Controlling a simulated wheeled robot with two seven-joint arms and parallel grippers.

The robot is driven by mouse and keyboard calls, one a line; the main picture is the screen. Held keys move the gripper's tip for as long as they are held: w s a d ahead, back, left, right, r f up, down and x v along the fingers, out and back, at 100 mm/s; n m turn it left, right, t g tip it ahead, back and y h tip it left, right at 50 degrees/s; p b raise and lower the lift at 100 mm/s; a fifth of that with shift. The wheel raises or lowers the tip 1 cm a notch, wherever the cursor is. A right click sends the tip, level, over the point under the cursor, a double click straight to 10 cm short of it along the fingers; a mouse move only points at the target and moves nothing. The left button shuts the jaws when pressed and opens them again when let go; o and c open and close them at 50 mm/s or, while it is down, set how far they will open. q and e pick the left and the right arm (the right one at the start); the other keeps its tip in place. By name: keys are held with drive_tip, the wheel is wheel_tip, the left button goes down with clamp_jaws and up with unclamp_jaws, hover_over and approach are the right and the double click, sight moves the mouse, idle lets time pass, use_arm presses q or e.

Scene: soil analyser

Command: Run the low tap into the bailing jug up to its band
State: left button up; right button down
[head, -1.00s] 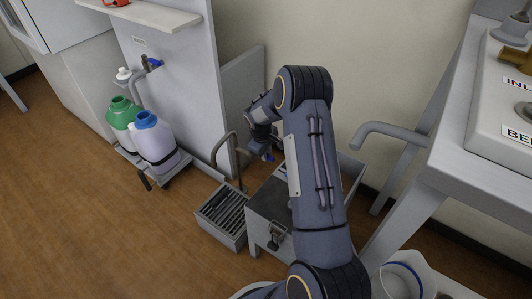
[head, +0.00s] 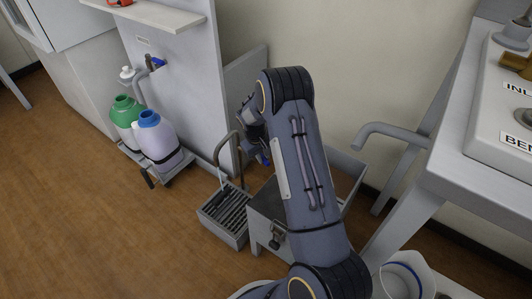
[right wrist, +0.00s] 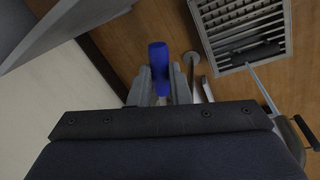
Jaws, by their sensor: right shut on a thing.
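The low tap (head: 218,147) is a grey bent spout above a grated drain box (head: 238,242). A thin pale line, which looks like running water, drops from the spout end toward the grate; it also shows in the right wrist view. My right gripper (right wrist: 161,80) is shut on a blue lever (right wrist: 159,58). In the head view the gripper (head: 258,148) is beside the tap, partly hidden by my arm. A white vessel with a blue band (head: 402,282), perhaps the bailing jug, is cut off at the bottom right. No vessel shows under the spout. My left gripper is out of view.
A green-topped bottle (head: 124,112) and a blue-topped bottle (head: 158,140) stand on a low trolley at the left. A grey metal box (head: 266,212) stands right of the drain. A white bench (head: 455,165) is at the right. The floor at left front is clear.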

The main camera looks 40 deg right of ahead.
drive_tip(key=shift+w+a+m+g+p, duration=0.3)
drive_tip(key=shift+a+m, duration=0.4)
drive_tip(key=shift+m, duration=0.55)
drive_tip(key=shift+w+a+m+g+p, duration=0.25)
drive_tip(key=shift+a+m, duration=0.4)
drive_tip(key=shift+m, duration=0.6)
drive_tip(key=c, duration=1.3)
unclamp_jaws()
drive_tip(key=shift+c, duration=0.2)
drive_tip(key=s+p+v, duration=0.1)
drive_tip(key=p+v, duration=0.1)
drive_tip(key=v, duration=0.5)
drive_tip(key=shift+w+r+p, duration=0.4)
drive_tip(key=shift+w+r, duration=0.05)
drive_tip(key=shift+w, duration=0.1)
